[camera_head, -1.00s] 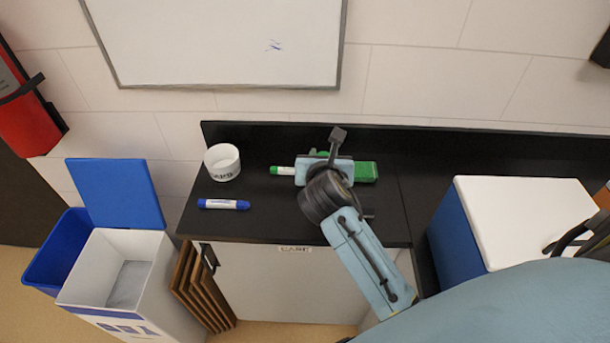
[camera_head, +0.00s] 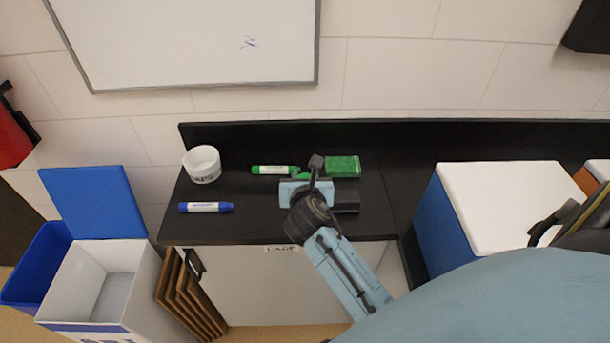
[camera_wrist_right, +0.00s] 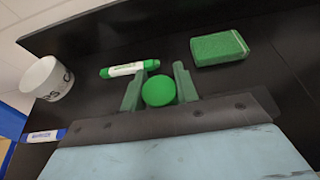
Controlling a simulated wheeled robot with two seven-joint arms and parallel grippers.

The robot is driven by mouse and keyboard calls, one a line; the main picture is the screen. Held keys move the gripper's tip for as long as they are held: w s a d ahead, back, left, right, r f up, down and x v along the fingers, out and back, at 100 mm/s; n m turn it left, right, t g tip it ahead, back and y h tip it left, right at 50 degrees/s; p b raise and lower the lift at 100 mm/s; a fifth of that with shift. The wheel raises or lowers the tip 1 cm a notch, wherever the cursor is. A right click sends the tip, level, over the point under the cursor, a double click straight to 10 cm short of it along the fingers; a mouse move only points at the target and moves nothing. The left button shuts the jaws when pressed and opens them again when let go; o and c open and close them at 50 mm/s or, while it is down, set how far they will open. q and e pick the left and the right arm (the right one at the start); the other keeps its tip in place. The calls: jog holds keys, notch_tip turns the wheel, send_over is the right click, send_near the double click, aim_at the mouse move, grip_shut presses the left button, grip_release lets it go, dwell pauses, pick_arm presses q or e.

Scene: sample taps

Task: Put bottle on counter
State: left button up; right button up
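In the right wrist view a round green cap (camera_wrist_right: 158,91), seen end-on, sits between the two fingers of my right gripper (camera_wrist_right: 159,90). The fingers appear to touch it on both sides, so the gripper looks shut on the bottle. The bottle's body is hidden beneath the cap, and I cannot tell whether it touches the counter. In the head view my right gripper (camera_head: 318,180) is over the black counter (camera_head: 250,222), in front of the green sponge. My left gripper is not in view.
A green marker (camera_head: 275,170), a green sponge (camera_head: 343,166), a blue marker (camera_head: 206,207) and a white cup (camera_head: 203,165) are on the counter. A blue box with a white lid (camera_head: 510,195) stands right. Bare counter lies between the blue marker and the gripper.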

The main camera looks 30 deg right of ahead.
jog(key=o, duration=0.4)
jog(key=shift+r, duration=0.25)
jog(key=p+v, duration=0.1)
jog(key=v, duration=1.1)
jog(key=shift+f, duration=0.1)
